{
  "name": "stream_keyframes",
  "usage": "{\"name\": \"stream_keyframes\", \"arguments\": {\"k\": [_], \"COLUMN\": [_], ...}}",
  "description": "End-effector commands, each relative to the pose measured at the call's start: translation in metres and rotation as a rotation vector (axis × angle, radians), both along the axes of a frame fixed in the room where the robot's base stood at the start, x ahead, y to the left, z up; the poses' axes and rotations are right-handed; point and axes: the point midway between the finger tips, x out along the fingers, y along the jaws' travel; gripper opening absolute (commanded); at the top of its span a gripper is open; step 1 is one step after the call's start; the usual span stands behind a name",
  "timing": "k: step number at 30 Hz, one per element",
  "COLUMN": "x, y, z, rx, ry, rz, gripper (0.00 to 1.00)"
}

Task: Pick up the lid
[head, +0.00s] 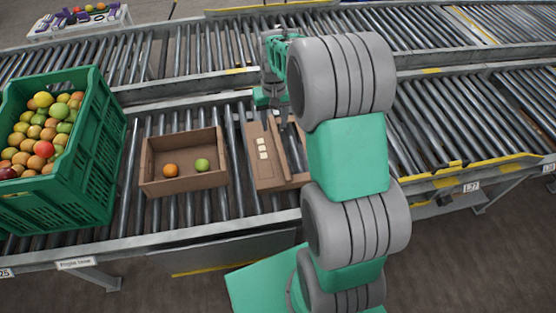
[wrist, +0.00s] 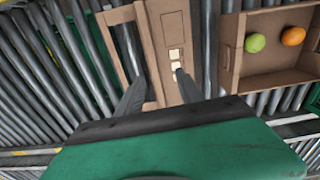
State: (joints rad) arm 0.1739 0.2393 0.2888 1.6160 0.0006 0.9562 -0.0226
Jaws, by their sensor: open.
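The lid appears to be the flat brown cardboard panel (head: 262,172) on the rollers, right of the open box in the head view. It carries a short row of small cream squares. In the wrist view the panel (wrist: 172,28) lies ahead of my gripper, with a printed rectangle outline and the cream squares. My gripper (wrist: 160,78) is open, one dark finger to each side of the panel's near part in that view. In the head view my gripper (head: 274,118) is over the panel's far end, partly hidden by my arm. I cannot tell whether the fingers touch the panel.
A cardboard frame edge (wrist: 120,14) borders an opening beside the panel. Rollers surround everything.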

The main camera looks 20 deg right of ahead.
Motion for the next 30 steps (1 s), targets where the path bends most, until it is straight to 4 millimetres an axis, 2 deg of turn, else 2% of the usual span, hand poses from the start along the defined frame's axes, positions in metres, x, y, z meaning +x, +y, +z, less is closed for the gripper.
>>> {"name": "stream_keyframes", "arguments": {"k": [1, 3, 14, 19, 22, 27, 30], "x": [0.011, 0.02, 0.024, 0.024, 0.025, 0.025, 0.025], "y": [-0.01, -0.019, -0.027, -0.029, -0.029, -0.028, -0.028], "z": [-0.037, -0.057, -0.104, -0.135, -0.143, -0.143, -0.143], "rx": [0.004, 0.006, 0.009, 0.009, 0.009, 0.009, 0.009], "ry": [0.02, 0.033, 0.042, 0.044, 0.04, 0.04, 0.04], "rz": [-0.013, -0.024, -0.035, -0.036, -0.036, -0.035, -0.035], "gripper": [0.44, 0.44, 0.44, 0.44, 0.44, 0.44, 0.35]}}
